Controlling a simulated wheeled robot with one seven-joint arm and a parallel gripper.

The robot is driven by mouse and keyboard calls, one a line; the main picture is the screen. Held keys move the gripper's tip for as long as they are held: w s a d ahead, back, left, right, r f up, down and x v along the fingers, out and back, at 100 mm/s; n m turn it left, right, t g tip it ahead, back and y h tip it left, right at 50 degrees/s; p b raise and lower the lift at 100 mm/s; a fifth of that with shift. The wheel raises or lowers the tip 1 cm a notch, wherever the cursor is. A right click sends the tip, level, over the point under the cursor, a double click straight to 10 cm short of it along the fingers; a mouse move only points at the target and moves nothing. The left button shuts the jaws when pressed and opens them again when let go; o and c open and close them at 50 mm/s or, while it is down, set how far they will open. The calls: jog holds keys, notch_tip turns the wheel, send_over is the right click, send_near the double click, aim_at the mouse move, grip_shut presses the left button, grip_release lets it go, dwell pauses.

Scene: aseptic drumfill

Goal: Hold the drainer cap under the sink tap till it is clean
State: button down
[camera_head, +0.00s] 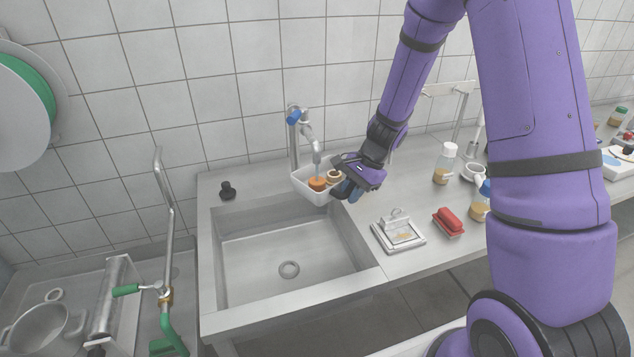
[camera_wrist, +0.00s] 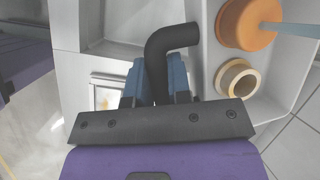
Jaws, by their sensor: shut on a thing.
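My gripper (camera_head: 346,190) is at the sink's back right corner. In the wrist view my gripper (camera_wrist: 157,78) has its blue fingers shut on a black bent piece (camera_wrist: 170,40), which reaches to the wall of a white tray. The white tray (camera_head: 308,192) is beneath the tap (camera_head: 304,135), and shows in the wrist view too (camera_wrist: 208,50). In it are an orange round piece (camera_head: 317,184) and a tan ring (camera_head: 334,176). A bluish stream (camera_wrist: 288,29) meets the orange piece (camera_wrist: 238,38). I cannot tell which piece is the drainer cap.
The sink basin (camera_head: 255,260) is empty, with a drain in its floor. To the right are a square dish (camera_head: 398,235), a red block (camera_head: 448,220) and bottles (camera_head: 444,163). A green-handled pipe assembly (camera_head: 165,220) is at the left.

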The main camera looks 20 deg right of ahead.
jog(key=s+d, duration=0.7)
jog(key=d, duration=0.3)
dwell(0.7)
dwell(0.3)
jog(key=w+a+f+n+g+h, duration=0.1)
jog(key=w+a+f+n+g, duration=0.1)
jog(key=w+a+f+n, duration=0.2)
jog(key=w+a+f+n+g+h, duration=0.1)
jog(key=w+a+f+n, duration=0.3)
jog(key=w+n, duration=0.4)
jog(key=shift+w+f+n+g+h, duration=0.3)
jog(key=shift+w+f+g, duration=0.35)
jog(key=shift+g, duration=0.15)
